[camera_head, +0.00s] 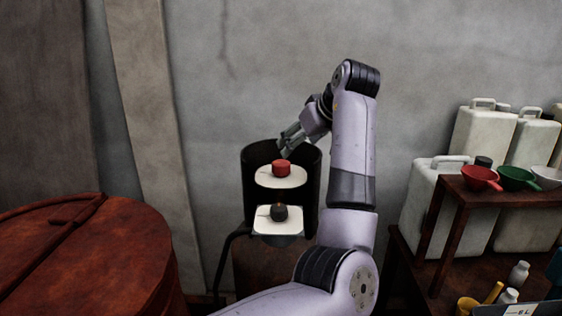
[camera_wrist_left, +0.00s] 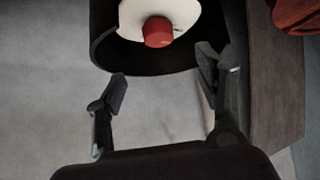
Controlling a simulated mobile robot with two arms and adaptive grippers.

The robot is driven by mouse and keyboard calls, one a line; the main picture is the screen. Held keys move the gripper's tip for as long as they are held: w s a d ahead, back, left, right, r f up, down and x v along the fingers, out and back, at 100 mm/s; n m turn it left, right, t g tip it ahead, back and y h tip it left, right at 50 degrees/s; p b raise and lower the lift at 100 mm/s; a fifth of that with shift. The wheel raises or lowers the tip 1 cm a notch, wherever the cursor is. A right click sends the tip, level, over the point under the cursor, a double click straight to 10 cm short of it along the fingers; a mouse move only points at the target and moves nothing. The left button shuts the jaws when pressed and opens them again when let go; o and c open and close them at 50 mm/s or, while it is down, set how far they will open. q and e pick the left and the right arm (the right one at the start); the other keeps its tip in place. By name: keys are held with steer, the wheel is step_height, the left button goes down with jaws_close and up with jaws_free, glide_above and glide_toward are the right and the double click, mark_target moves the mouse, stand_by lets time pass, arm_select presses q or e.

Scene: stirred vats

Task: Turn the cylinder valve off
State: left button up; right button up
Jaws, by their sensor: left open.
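A dark, open-fronted cylindrical housing (camera_head: 311,175) stands by the wall. Inside it, a red knob (camera_head: 281,168) sits on a round white plate (camera_head: 292,182). Below is a black round knob (camera_head: 279,212) on a squarish white plate (camera_head: 292,226). I cannot tell from the pictures which knob is the cylinder valve. My left gripper (camera_head: 288,148) is at the housing's top, just above the red knob. In the left wrist view its fingers (camera_wrist_left: 162,68) are spread and empty. The red knob (camera_wrist_left: 158,32) lies ahead between them, apart from both. My right gripper is not in view.
A rusty red round lid (camera_head: 85,255) fills the lower left. At right, white jugs (camera_head: 483,130) stand behind a brown shelf (camera_head: 455,190) bearing a red funnel (camera_head: 481,178) and a green funnel (camera_head: 516,178). Small bottles (camera_head: 518,273) stand lower down. Bare wall is behind my arm.

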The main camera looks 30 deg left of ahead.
arm_select(q)
steer(key=p, duration=0.1)
glide_toward(281, 163)
step_height(281, 163, down, 2)
steer(key=a, duration=0.2)
steer(key=x, duration=0.3)
steer(key=w+p+x, duration=0.1)
steer(key=x, duration=0.3)
steer(key=shift+s+d+r, duration=0.1)
steer(key=shift+d, duration=0.05)
steer(key=shift+w+a+f, duration=0.2)
steer(key=shift+a+f, duration=0.1)
steer(key=shift+f, duration=0.05)
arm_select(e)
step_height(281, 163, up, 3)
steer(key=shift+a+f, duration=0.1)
arm_select(q)
steer(key=c, duration=1.2)
steer(key=shift+o, duration=0.2)
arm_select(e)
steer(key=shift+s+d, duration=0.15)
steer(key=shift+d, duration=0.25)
